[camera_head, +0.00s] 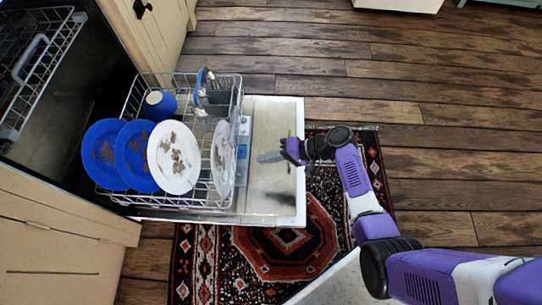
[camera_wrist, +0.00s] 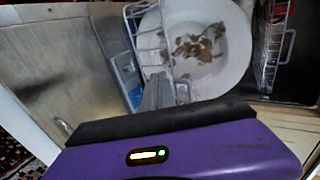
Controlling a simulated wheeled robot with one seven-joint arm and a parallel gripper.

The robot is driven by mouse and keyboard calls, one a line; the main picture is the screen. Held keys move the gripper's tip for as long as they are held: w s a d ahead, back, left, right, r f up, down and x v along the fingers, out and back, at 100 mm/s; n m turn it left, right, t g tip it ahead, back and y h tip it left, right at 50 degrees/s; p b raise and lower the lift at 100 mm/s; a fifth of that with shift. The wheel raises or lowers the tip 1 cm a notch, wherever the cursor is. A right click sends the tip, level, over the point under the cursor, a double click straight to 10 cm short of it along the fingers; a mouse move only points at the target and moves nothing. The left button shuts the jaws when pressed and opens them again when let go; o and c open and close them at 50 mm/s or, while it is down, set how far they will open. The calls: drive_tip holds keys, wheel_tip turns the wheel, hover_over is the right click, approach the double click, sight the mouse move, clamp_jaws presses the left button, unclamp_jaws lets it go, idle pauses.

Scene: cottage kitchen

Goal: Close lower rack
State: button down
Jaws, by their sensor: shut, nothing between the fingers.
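The lower rack (camera_head: 107,195) is a grey wire rack, pulled out over the open dishwasher door (camera_head: 270,195). It holds two blue plates (camera_head: 103,155), two white plates (camera_head: 173,157), a blue cup (camera_head: 160,105) and a grey cutlery basket (camera_head: 214,92). The plates have brown dirt on them. My gripper (camera_head: 262,157) is shut and empty, above the door, to the right of the rack's outer end. In the wrist view, my shut fingers (camera_wrist: 158,92) overlap a dirty white plate (camera_wrist: 205,45) and rack wires; contact cannot be told.
The upper rack (camera_head: 45,55) shows at the top left, with the dark dishwasher interior below it. Beige cabinets (camera_head: 60,235) flank the dishwasher. A patterned rug (camera_head: 280,250) lies under the door. The wooden floor (camera_head: 440,120) to the right is clear.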

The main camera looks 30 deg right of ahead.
sight(232, 163)
drive_tip(key=b+x, duration=0.1)
drive_tip(key=x, duration=0.4)
drive_tip(key=r+b+x, duration=0.1)
drive_tip(key=x, duration=0.2)
drive_tip(key=shift+w+a+r+b, duration=0.1)
drive_tip(key=shift+w+a+b, duration=0.15)
drive_tip(key=shift+a+b, duration=0.1)
drive_tip(key=shift+w+a+r, duration=0.1)
drive_tip(key=shift+w+a, duration=0.15)
drive_tip(key=shift+a, duration=0.1)
